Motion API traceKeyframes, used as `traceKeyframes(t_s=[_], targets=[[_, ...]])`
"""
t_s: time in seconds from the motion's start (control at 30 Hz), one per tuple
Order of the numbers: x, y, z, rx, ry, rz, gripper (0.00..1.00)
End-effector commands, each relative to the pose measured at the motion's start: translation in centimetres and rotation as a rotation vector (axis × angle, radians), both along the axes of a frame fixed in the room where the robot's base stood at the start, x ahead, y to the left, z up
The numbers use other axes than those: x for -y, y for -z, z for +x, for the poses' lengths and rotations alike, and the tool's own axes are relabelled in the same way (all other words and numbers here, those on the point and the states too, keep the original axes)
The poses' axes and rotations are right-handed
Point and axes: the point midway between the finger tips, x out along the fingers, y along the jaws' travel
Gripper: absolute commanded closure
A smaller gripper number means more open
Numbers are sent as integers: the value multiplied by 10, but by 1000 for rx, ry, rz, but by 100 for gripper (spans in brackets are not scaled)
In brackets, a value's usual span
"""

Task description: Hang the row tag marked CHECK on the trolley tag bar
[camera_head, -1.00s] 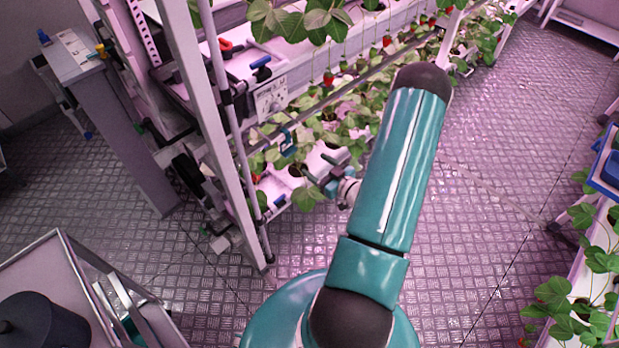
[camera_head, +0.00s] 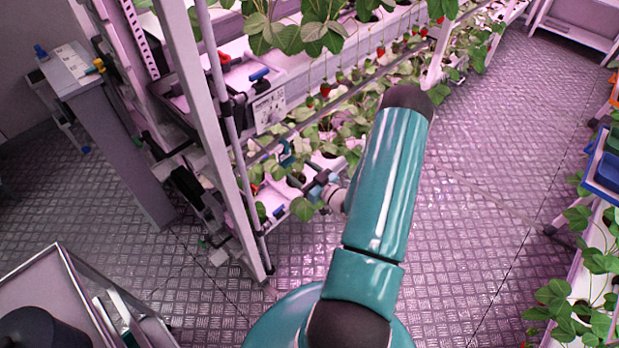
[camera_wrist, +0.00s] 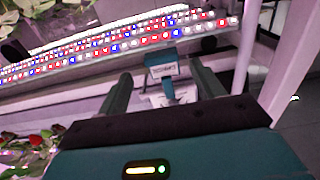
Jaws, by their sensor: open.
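A tag (camera_wrist: 163,71) with a white label in a blue-teal frame stands between my fingers in the wrist view. Its lettering is too small to read for certain. In the head view a small blue tag-like piece (camera_head: 287,152), partly behind leaves, hangs by the rack's front rail. My gripper (camera_wrist: 160,68) is open, with one finger on each side of the tag; I cannot tell whether they touch it. In the head view it is small beside the lower rack shelf (camera_head: 318,183). A grey trolley (camera_head: 75,262) stands at the bottom left; its tag bar cannot be made out clearly.
A strip of red, blue and white lights (camera_wrist: 120,42) runs close behind the tag. A rack post (camera_head: 205,120) and strawberry plants (camera_head: 330,125) are close to my arm. A dark round pot (camera_head: 38,328) sits on the trolley. The floor right of my arm is clear.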

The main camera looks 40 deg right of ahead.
Motion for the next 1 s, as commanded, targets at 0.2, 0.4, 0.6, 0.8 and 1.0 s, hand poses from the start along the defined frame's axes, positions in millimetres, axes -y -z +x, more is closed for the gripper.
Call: traceKeyframes(t_s=[0.2, 0.4, 0.6, 0.8, 1.0], targets=[[-3, 0, 25, 0, -3, 0, 33], [-4, 0, 44, 1, -2, -1, 33], [-4, 0, 53, 0, -1, -1, 33], [-3, 0, 53, 0, 0, 0, 33], [-3, 0, 53, 0, -1, 0, 58]])
